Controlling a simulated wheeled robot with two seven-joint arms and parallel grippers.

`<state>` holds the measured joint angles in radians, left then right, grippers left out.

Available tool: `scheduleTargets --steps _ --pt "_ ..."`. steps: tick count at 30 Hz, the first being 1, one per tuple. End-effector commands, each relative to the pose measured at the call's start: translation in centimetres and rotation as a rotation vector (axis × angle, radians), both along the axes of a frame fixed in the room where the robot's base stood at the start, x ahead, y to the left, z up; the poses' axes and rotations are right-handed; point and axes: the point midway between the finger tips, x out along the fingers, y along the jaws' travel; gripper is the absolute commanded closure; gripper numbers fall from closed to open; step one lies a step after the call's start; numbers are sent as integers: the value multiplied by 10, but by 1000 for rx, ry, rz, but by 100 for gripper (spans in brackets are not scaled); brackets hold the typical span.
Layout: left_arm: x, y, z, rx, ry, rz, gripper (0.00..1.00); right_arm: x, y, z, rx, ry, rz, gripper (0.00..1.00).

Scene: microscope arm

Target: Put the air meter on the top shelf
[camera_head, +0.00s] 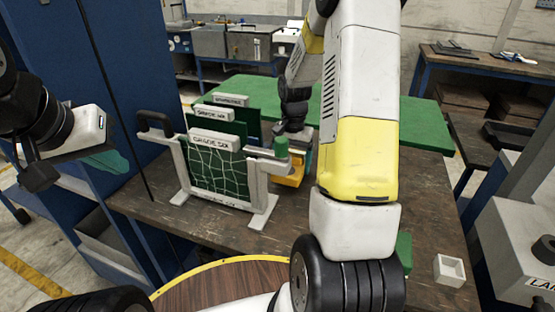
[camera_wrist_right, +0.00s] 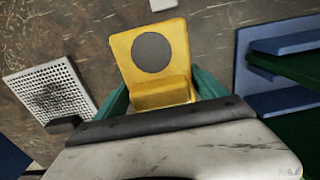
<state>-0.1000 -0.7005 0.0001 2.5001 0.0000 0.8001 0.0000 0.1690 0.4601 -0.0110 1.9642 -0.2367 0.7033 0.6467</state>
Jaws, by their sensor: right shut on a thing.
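A yellow piece with a round grey disc, which looks like the air meter (camera_wrist_right: 152,50), sits between the green fingers of my right gripper (camera_wrist_right: 160,92) in the right wrist view. The gripper is shut on it. In the head view a yellow part of it (camera_head: 290,178) shows behind the labelled panels' stand, close above the brown table; my arm hides much of this. My left gripper (camera_head: 112,158) is at the left, in front of the blue cabinet, with nothing seen in it; its finger opening is unclear. I cannot make out a top shelf for certain.
A white stand with green labelled panels (camera_head: 218,170) is on the brown table (camera_head: 150,205), just left of my right gripper. A blue cabinet (camera_head: 130,60) rises at the left. A small white open box (camera_head: 449,270) is at the table's right. A perforated white plate (camera_wrist_right: 52,90) lies nearby.

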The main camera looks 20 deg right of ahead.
Motion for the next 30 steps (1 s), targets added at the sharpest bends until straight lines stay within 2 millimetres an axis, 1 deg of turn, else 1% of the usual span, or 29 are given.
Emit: scheduleTargets --steps 4,7,10,20,21,23,24,30 --pt "0 0 0 0 0 0 100 0 0 -13 0 1 1 72" --pt "0 0 0 0 0 0 100 0 0 -28 0 2 0 72" --pt "0 0 0 0 0 0 100 0 0 -38 1 1 0 72" --pt "0 0 0 0 0 0 100 0 0 -41 -1 -1 0 72" --pt "0 0 0 0 0 0 100 0 0 -42 -1 -1 0 15" --pt "0 0 0 0 0 0 100 0 0 -42 -1 -1 0 3" --pt "0 0 0 0 0 0 100 0 0 -41 -1 -1 0 0" --pt "0 0 0 0 0 0 100 0 0 -41 -1 -1 0 0"
